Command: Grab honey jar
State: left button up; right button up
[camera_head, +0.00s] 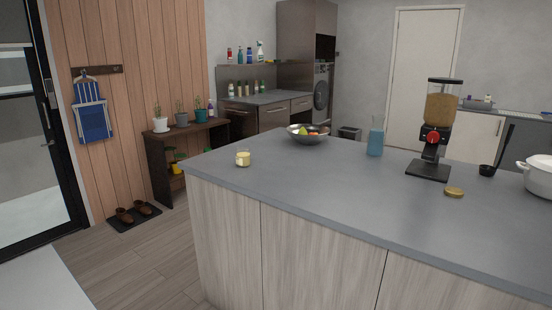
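A small glass jar with pale yellow contents (243,158) stands upright near the left end of the grey island countertop (300,185). It looks like the honey jar, but no label can be read. It appears to have no lid on. A flat, round, golden-brown piece like a lid (453,192) lies on the counter at the right, apart from the jar. Neither of my grippers shows in the head view.
A fruit bowl (307,134), a blue bottle (376,136), a dispenser with a black base (429,168), a black cup (487,170) and a white pot (538,176) stand on the island. The counter around the jar is clear. Wooden floor (150,255) lies to the left.

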aim_at(243, 154)
jog(key=i+j+z, duration=0.1)
jog(key=z, duration=0.25)
jog(key=i+j+z, duration=0.1)
jog(key=z, duration=0.25)
jog(key=j+z, duration=0.35)
jog(key=i+j+z, duration=0.1)
jog(key=j+z, duration=0.15)
jog(key=j, duration=0.15)
jog(key=j+z, duration=0.55)
jog(key=j, duration=1.65)
